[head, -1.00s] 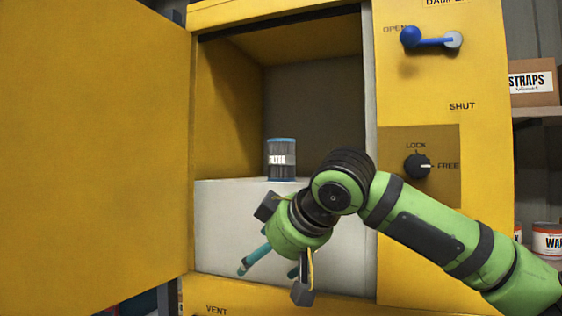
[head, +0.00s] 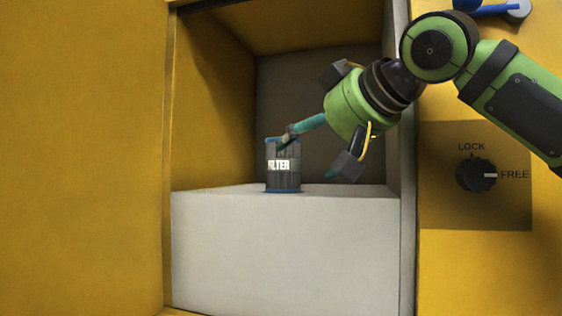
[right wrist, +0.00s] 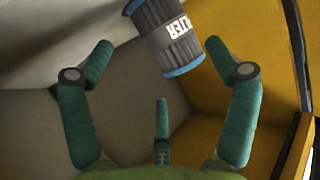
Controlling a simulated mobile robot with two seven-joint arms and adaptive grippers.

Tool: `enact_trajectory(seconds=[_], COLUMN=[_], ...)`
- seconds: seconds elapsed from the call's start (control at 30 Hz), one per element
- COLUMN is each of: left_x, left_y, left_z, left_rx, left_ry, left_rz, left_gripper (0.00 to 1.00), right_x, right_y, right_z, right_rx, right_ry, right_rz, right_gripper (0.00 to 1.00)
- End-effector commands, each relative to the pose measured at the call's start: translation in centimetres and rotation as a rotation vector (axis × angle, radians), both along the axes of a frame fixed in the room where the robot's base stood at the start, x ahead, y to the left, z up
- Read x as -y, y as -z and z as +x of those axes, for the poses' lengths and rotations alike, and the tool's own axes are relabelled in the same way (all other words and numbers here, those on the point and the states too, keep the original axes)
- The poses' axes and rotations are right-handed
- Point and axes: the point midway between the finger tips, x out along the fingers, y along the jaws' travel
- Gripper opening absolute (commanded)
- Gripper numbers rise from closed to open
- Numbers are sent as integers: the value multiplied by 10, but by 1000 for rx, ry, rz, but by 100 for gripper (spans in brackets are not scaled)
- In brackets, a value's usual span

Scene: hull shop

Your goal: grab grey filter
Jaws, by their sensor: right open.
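The grey filter (head: 284,172), a ribbed cylinder with blue end rims and a white label, stands upright on the white block inside the yellow cabinet. My right gripper (head: 312,150) is open inside the cabinet opening, with one teal finger overlapping the filter's top in the head view. In the right wrist view the filter (right wrist: 167,35) is beyond the spread fingers, at the upper middle, with nothing between the fingers. I cannot tell whether a finger touches it. My left gripper is not in view.
The white block (head: 285,250) fills the lower part of the cabinet. The open yellow door (head: 80,150) stands at the left. A LOCK/FREE knob (head: 476,175) and a blue lever (head: 485,9) are on the panel at the right.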

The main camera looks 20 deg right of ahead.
Motion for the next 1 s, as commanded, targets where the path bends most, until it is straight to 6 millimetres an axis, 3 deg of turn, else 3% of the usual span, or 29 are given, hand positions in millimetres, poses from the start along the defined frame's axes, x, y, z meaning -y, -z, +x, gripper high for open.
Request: enact_trajectory(seconds=[0.03, 0.1, 0.23, 0.4, 0.53, 0.63, 0.67, 0.7, 0.77, 1.0], left_x=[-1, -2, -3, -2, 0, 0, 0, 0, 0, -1], left_y=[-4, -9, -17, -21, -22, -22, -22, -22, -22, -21], left_z=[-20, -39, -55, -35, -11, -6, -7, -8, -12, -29], left_rx=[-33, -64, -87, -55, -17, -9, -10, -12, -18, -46], left_ry=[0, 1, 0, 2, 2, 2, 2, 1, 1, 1], left_rz=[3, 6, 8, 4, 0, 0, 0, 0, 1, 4], left_gripper=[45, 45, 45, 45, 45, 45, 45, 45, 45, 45], right_x=[-2, -4, -9, -13, -14, -14, -13, -13, -13, -13], right_y=[0, 2, 7, 16, 17, 17, 17, 17, 17, 17], right_z=[5, 13, 30, 44, 45, 45, 45, 45, 45, 45], right_rx=[-2, -4, -3, -2, -1, -1, -1, -1, -1, -1], right_ry=[0, 0, 1, -1, -1, -1, -1, -1, -1, -1], right_rz=[-3, -4, -4, -3, -2, -2, -2, -2, -2, -2], right_gripper=[88, 88, 88, 88, 88, 88, 80, 64, 42, 41])
